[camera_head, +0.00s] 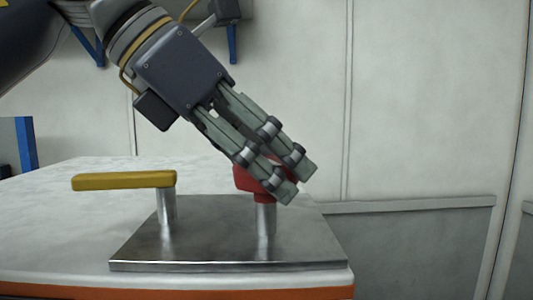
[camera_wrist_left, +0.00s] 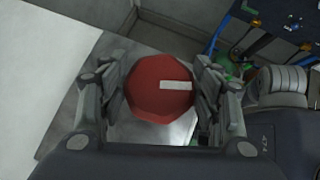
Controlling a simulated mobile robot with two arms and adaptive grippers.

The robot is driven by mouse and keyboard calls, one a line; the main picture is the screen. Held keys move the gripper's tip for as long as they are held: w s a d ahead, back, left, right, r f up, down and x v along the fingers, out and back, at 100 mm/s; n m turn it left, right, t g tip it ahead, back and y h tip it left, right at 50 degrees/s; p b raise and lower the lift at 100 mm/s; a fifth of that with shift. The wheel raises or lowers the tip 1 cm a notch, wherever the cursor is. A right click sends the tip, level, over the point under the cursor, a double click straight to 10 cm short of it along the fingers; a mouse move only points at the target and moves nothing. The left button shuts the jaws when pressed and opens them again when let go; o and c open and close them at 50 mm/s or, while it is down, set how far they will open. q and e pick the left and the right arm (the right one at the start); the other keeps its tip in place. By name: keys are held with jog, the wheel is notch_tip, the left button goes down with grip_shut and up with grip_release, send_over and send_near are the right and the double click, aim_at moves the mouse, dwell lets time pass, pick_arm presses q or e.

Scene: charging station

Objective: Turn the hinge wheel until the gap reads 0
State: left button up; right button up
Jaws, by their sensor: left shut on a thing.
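The red wheel (camera_wrist_left: 150,92) sits on top of a short metal post (camera_head: 266,218) on a metal plate (camera_head: 215,240). In the left wrist view it is a rounded many-sided knob with a white bar mark that runs from near its middle to the right. My left gripper (camera_head: 300,182) comes down at a slant from the upper left and is shut on the red wheel, with a finger on each side. In the head view the fingers hide much of the red wheel (camera_head: 243,180). No gap reading is visible. My right gripper is not in view.
A yellow bar handle (camera_head: 124,181) on its own metal post stands left of the wheel on the same plate. The plate lies on a white table (camera_head: 60,230) with an orange front edge. Pale wall panels (camera_head: 430,100) stand behind. The table's left part is clear.

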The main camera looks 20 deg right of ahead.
pick_arm(q)
jog(key=o, duration=1.1)
jog(key=shift+a+r, duration=0.35)
jog(key=shift+r, duration=0.05)
jog(key=v, duration=1.1)
jog(key=shift+f, duration=0.1)
